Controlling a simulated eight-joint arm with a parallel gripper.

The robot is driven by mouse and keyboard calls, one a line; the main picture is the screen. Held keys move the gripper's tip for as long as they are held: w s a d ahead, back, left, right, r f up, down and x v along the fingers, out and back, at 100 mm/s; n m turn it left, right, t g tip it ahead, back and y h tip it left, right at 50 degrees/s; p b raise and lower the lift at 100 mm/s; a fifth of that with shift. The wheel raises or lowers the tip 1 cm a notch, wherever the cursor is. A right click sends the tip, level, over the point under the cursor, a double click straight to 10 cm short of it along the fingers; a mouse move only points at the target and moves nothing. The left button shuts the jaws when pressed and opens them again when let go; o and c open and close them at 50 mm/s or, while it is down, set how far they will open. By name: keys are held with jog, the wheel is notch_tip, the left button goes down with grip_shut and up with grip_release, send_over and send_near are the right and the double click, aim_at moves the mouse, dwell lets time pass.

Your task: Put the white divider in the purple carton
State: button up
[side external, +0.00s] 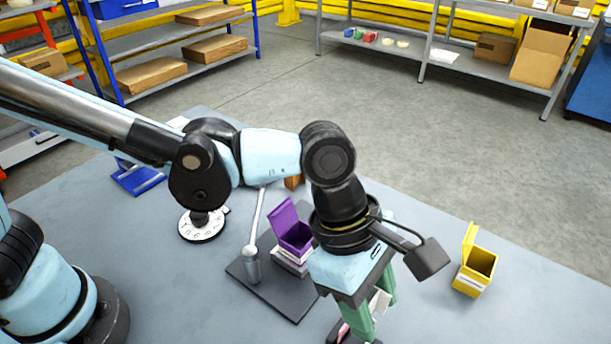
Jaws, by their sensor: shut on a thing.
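The purple carton (296,238) stands with its lid raised on a pale block, on a dark plate near the middle of the table. My gripper (366,318) points down to the right of and nearer the camera than the carton, apart from it. Its green fingers are shut on a white piece, which looks like the white divider (380,303). Only part of this piece shows between the fingers, and the fingertips are partly hidden at the bottom edge.
A yellow carton (475,274) with a raised lid stands at the right. A metal post with a rod (252,264) rises from the dark plate (292,304) left of the purple carton. A white round dial (202,225) and a blue tray (138,177) lie farther left.

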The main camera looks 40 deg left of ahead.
jog(key=shift+s+r, duration=0.7)
jog(key=w+a+r, duration=0.1)
jog(key=w+a, duration=0.3)
jog(key=a, duration=0.4)
jog(key=w+a, duration=0.5)
jog(key=a, duration=0.3)
jog(key=shift+s+a+f, duration=0.1)
jog(key=shift+a+f, duration=0.05)
jog(key=shift+f, duration=2.75)
jog(key=o, duration=1.1)
